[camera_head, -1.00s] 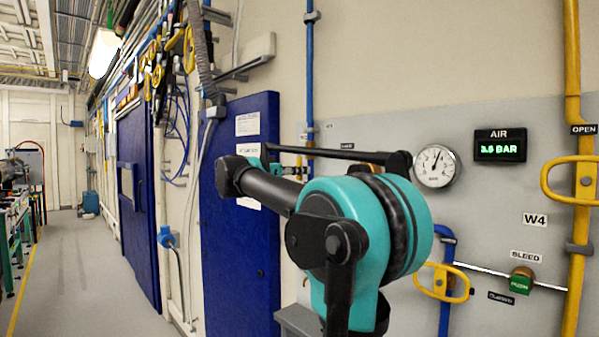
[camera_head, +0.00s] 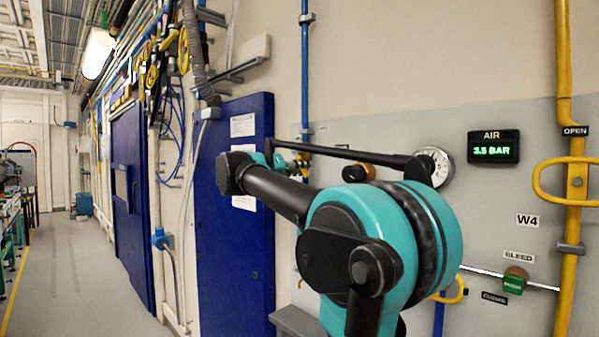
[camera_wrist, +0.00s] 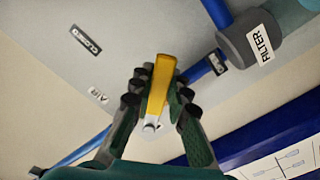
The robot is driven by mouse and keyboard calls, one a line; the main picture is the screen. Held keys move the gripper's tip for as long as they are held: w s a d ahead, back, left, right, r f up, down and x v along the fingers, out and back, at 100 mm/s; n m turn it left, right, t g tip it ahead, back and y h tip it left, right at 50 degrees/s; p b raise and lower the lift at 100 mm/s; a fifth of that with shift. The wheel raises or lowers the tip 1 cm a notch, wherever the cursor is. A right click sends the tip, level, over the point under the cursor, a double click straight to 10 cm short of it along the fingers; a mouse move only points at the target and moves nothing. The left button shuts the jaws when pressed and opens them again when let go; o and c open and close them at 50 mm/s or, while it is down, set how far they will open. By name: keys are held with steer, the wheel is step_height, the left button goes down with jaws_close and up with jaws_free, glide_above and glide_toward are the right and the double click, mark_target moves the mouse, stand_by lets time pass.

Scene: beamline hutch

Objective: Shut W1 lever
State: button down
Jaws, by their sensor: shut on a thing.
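A yellow lever (camera_wrist: 158,92) stands between the fingers of my gripper (camera_wrist: 160,90) in the wrist view. The dark padded fingers are shut on it from both sides. A whitish pivot end shows at its lower end. The lever lies at an angle across the line of a blue pipe (camera_wrist: 204,68). A CLOSED label (camera_wrist: 85,42) and an AIR label (camera_wrist: 98,95) are at upper left. No W1 label is readable. In the head view my gripper (camera_head: 285,163) is small beside the upright blue pipe (camera_head: 305,90), partly hidden by my arm.
A grey FILTER body (camera_wrist: 250,40) sits close to the lever. In the head view, a pressure gauge (camera_head: 436,166), the 3.5 BAR display (camera_head: 493,147), a yellow OPEN handle (camera_head: 565,182) and a green BLEED valve (camera_head: 515,280) are on the panel. A blue door (camera_head: 235,230) stands left.

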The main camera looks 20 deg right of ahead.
steer(key=n, duration=0.1)
steer(key=s+r+n, duration=0.1)
steer(key=n, duration=0.1)
steer(key=shift+d+r, duration=0.1)
steer(key=shift+d, duration=0.1)
steer(key=n, duration=0.1)
steer(key=r+n, duration=0.1)
steer(key=shift+s+d+r+n, duration=0.1)
steer(key=shift+s+d+n, duration=0.05)
steer(key=shift+s+n, duration=0.2)
steer(key=shift+s+r+n, duration=0.15)
steer(key=shift+r+n, duration=0.5)
steer(key=shift+n, duration=0.6)
steer(key=shift+s+r+n, duration=0.15)
steer(key=shift+r+n, duration=0.5)
steer(key=shift+n, duration=0.55)
steer(key=c, duration=1.4)
jaws_free()
steer(key=shift+c, duration=0.2)
steer(key=v, duration=1.2)
steer(key=shift+r, duration=0.1)
